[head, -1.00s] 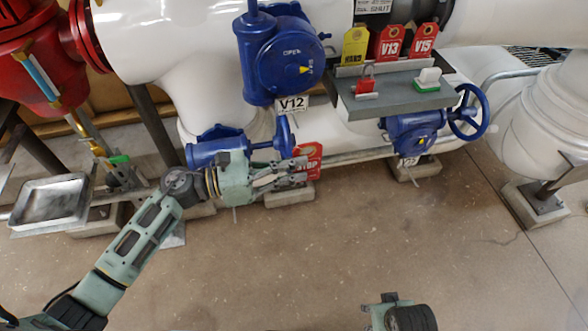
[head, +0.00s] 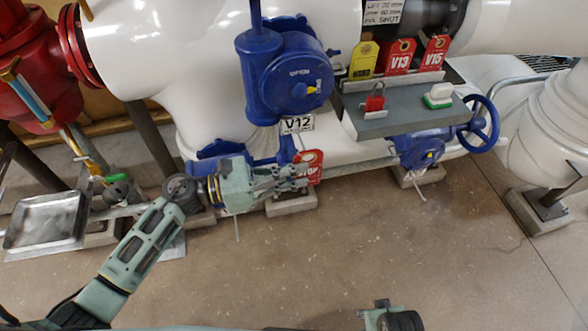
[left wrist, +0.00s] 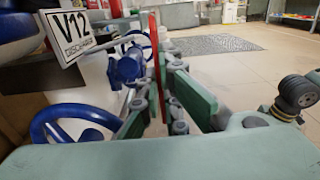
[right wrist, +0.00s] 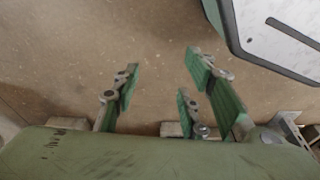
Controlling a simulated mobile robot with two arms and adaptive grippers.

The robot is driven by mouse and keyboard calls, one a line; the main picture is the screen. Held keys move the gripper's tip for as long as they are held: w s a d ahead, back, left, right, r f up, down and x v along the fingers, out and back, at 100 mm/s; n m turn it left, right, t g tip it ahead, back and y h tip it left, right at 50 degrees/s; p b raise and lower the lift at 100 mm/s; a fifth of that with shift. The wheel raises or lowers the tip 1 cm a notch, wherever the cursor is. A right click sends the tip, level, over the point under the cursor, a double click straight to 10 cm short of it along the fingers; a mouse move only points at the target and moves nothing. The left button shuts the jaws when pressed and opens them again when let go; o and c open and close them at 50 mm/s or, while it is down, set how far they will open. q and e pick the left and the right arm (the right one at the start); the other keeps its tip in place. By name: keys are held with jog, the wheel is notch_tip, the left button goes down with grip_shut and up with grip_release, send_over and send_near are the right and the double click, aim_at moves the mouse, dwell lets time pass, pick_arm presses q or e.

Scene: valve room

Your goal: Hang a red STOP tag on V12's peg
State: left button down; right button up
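The red STOP tag (head: 309,166) is held upright in my left gripper (head: 298,180), just below the white V12 plate (head: 298,124). In the left wrist view the tag (left wrist: 160,70) shows edge-on between the fingers, to the right of the V12 plate (left wrist: 74,33) and apart from it. A pale rod (left wrist: 105,46) shows by the plate; I cannot tell if it is V12's peg. The blue V12 valve (head: 290,75) is above. My right gripper (right wrist: 160,95) is open and empty over the floor.
A grey shelf (head: 390,122) to the right holds a yellow tag (head: 363,60), red V13 (head: 398,56) and V15 (head: 435,54) tags, a red padlock (head: 375,98) and a green-and-white block (head: 438,95). A metal tray (head: 45,222) is at left. The front floor is clear.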

pick_arm(q)
jog(key=shift+s, duration=0.1)
jog(key=shift+a+r+b, duration=0.1)
jog(key=shift+r+b, duration=0.05)
jog(key=shift+b, duration=0.2)
pick_arm(e)
jog(key=r, duration=0.2)
jog(key=shift+w+r, duration=0.3)
jog(key=shift+w, duration=0.1)
jog(key=shift+s+f, duration=0.15)
dwell(0.3)
pick_arm(q)
jog(key=shift+w+a+b, duration=0.1)
jog(key=shift+w+b, duration=0.15)
jog(key=shift+b, duration=0.2)
pick_arm(e)
jog(key=shift+w+r, duration=0.35)
jog(key=shift+r, duration=0.55)
jog(key=shift+w+r, duration=0.3)
jog(key=shift+r, duration=0.55)
